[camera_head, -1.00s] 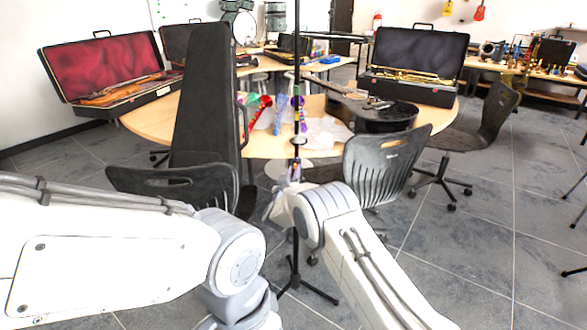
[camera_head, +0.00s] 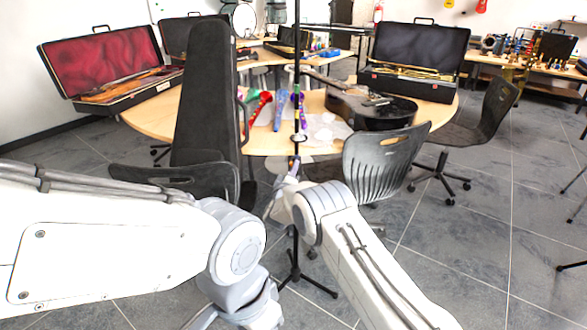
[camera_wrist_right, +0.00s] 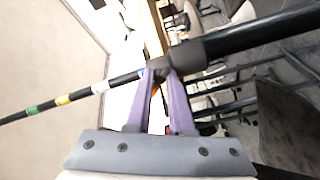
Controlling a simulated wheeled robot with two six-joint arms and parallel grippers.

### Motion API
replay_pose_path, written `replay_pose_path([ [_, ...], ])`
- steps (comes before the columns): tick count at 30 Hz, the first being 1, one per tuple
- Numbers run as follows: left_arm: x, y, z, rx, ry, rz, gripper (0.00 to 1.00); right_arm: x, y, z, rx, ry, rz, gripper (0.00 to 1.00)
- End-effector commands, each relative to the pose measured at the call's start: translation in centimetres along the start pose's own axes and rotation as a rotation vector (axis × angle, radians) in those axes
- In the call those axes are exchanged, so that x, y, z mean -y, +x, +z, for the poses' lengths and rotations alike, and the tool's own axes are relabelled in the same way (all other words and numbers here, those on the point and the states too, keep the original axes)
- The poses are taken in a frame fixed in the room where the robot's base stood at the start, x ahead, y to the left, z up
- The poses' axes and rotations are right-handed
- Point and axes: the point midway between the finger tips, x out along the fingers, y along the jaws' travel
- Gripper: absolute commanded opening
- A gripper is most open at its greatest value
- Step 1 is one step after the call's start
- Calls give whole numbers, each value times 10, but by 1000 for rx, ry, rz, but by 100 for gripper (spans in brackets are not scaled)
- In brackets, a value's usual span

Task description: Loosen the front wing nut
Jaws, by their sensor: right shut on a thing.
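A thin black upright stand (camera_head: 297,60) rises in front of the round table, on a tripod base (camera_head: 293,277). In the right wrist view its pole runs across the picture, with coloured bands on the thin part and a dark collar (camera_wrist_right: 190,56) where it meets the thicker tube. My right gripper (camera_head: 291,170) is at the stand's collar. In the right wrist view its purple fingers (camera_wrist_right: 162,75) close on a small dark piece at the collar, which looks like the wing nut and is mostly hidden between the tips. My left arm crosses the lower left; its gripper is not clearly visible.
A tall black case (camera_head: 207,100) stands left of the pole, beside a dark chair (camera_head: 175,180). Another chair (camera_head: 385,165) is close on the right. The round table (camera_head: 262,142) behind holds a black guitar (camera_head: 375,108) and open cases. Floor is free at lower right.

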Motion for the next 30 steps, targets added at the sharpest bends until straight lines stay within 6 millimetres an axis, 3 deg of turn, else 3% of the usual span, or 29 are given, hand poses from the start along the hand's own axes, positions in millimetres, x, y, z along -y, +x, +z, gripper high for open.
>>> replay_pose_path([
  [20,0,-1,0,0,0,0,50,2,0,0,-1,-69,-4,0],
  [21,0,-1,0,0,0,0,50,2,0,0,-1,-69,-4,24],
  [23,0,-1,0,0,0,0,50,2,0,0,-1,-68,-4,47],
  [24,0,-1,0,0,0,0,50,1,0,0,0,-68,-3,52],
  [30,0,-1,0,0,0,0,50,1,0,0,0,-67,-2,52],
])
